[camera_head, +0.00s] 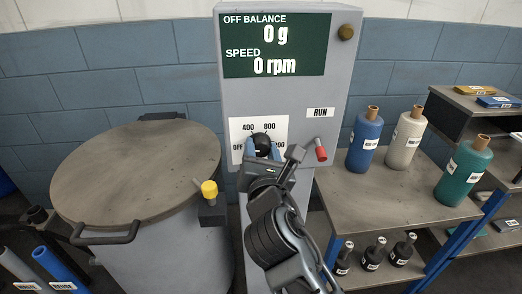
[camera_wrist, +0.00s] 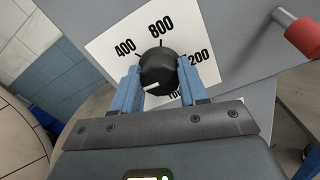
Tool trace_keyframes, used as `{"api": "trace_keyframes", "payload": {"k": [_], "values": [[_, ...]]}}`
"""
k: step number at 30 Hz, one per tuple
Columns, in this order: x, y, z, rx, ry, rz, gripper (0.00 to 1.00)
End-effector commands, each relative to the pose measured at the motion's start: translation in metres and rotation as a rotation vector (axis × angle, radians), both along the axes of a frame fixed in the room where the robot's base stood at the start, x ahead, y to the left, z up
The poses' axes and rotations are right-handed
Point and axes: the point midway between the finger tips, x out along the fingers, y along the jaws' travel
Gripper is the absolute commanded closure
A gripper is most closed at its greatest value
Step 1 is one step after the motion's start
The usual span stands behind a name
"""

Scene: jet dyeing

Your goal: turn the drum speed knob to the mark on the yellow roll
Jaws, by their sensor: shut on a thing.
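The black drum speed knob (camera_head: 262,142) sits on a white dial plate (camera_head: 243,131) on the grey machine panel. My gripper (camera_head: 262,151) is shut on the knob, with its two blue fingers on either side. The wrist view shows the knob (camera_wrist: 158,72) between the fingers (camera_wrist: 160,84), its white pointer mark facing lower left. OFF shows at the plate's left in the head view. I cannot make out a yellow roll.
The display (camera_head: 276,46) reads 0 g and 0 rpm. A red-handled lever (camera_head: 320,150) by the RUN label is close right of my gripper. A lidded drum (camera_head: 140,170) with a yellow knob (camera_head: 209,189) stands left. A table (camera_head: 385,190) holds blue, white and green bottles.

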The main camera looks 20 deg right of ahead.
Motion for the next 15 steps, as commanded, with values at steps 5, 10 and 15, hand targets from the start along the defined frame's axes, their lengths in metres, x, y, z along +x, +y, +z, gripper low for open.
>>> {"api": "trace_keyframes", "payload": {"k": [5,10,15], "values": [[0.001,-0.0015,0.0044,0.102,-0.03,0.0,0.87],[0.001,-0.0024,0.0044,0.245,-0.059,0.0,0.87],[0.0011,-0.0033,0.0041,0.406,-0.091,-0.001,0.87]]}}
